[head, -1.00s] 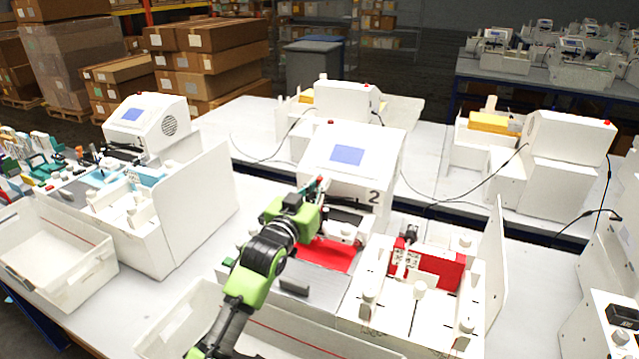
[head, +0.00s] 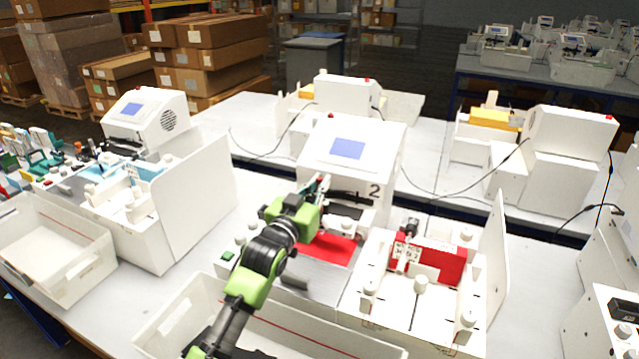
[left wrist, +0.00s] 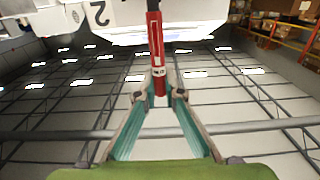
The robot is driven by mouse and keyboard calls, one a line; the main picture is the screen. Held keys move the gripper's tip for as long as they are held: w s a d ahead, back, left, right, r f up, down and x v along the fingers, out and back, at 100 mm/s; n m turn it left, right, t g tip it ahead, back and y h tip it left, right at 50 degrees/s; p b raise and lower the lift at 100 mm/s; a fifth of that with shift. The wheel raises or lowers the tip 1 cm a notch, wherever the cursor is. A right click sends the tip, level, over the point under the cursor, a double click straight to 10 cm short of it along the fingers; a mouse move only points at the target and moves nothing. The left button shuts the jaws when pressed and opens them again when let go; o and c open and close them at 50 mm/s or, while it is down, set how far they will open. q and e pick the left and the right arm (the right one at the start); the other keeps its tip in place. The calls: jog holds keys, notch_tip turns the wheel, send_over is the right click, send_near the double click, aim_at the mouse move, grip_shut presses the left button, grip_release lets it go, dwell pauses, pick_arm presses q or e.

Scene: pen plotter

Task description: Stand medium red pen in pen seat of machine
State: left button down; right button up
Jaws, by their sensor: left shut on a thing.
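My left gripper (head: 317,190) is at the front of the white machine marked 2 (head: 330,170), just below its blue screen. In the left wrist view its fingers (left wrist: 158,97) are closed on a red pen (left wrist: 156,50). The pen is red with a white band near its lower end and a dark upper end, which runs out at the top of that picture. The white underside of the machine (left wrist: 125,15) shows behind the pen. The pen is too small to make out clearly in the head view. I cannot make out the pen seat. My right gripper is not in view.
A red sheet (head: 332,248) lies on the machine's bed under the gripper. A white bin (head: 180,310) is in front and another (head: 55,250) is at the left.

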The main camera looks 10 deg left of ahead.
pick_arm(q)
jog(key=shift+f+b, duration=1.6)
jog(key=shift+f, duration=1.1)
jog(key=shift+r, duration=0.1)
jog(key=shift+r+p, duration=3.1)
jog(key=shift+r, duration=0.15)
jog(key=shift+p, duration=0.55)
